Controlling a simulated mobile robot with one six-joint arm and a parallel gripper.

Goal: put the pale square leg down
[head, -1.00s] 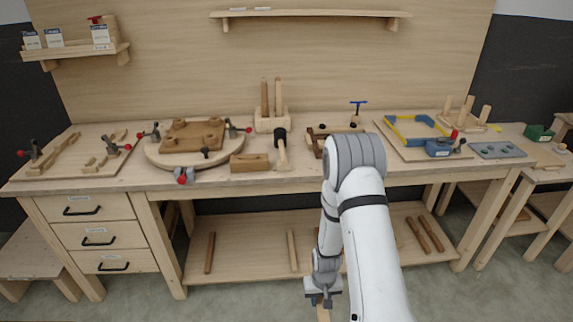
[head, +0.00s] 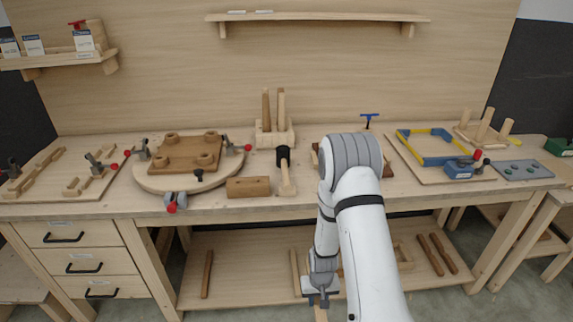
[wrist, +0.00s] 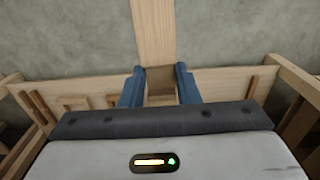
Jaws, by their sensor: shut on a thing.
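My gripper (head: 321,294) hangs low in front of the bench's lower shelf, pointing down. In the wrist view its blue fingers (wrist: 160,87) are shut on the pale square leg (wrist: 153,30), a light wooden bar that runs away from between them to the top edge. In the head view only a short piece of the leg (head: 321,314) shows below the fingers, and the frame's edge cuts it off. Another pale leg (head: 294,268) lies on the lower shelf (head: 245,265), just left of my gripper in the picture.
A brown leg (head: 207,273) lies at the left of the shelf, and two brown legs (head: 437,254) lie at its right. A wooden frame (head: 404,256) is partly hidden behind my arm. The workbench top (head: 330,203) holds jigs and tools. Bare shelf shows between the left legs.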

